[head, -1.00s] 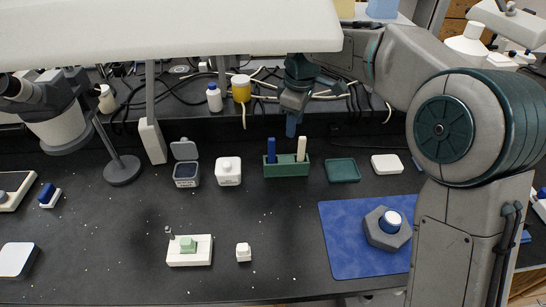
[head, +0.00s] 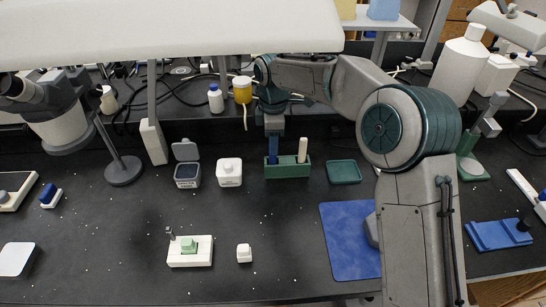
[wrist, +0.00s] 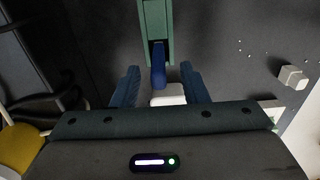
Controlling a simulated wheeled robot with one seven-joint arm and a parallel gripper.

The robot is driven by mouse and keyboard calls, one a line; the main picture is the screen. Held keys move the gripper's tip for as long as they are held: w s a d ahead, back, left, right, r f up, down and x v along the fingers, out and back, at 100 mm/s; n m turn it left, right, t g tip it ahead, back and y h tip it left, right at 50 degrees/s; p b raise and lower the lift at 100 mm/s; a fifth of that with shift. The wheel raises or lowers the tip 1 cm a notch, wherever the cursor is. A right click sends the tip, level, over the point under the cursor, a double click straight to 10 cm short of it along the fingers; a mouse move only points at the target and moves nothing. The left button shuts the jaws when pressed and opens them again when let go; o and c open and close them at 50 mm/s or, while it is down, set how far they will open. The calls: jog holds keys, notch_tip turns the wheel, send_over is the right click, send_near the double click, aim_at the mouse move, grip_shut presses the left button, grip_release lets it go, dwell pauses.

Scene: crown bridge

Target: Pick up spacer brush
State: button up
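A green holder (head: 288,170) stands on the dark bench with two upright pieces in it. One is a blue handle (head: 273,158) at its left end; the other is a cream stick (head: 302,150) towards its right. No label shows which one is the spacer brush. My gripper (head: 273,133) points down just above the blue handle. In the wrist view my gripper (wrist: 159,76) is open, and the blue handle (wrist: 158,65) appears between its two blue fingers, with a gap on both sides. The green holder (wrist: 153,18) runs to the top edge there.
A white jar (head: 228,172) and an open dark-filled pot (head: 187,174) stand left of the holder. A green tray (head: 344,171) lies right of it. A blue mat (head: 345,240) is in front right. An overhead white panel (head: 170,27) hangs above the bench.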

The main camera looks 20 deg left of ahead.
aim_at(273, 163)
jog(key=shift+a+f, duration=0.1)
jog(key=shift+f, duration=2.6)
jog(key=shift+w, duration=0.1)
grip_shut()
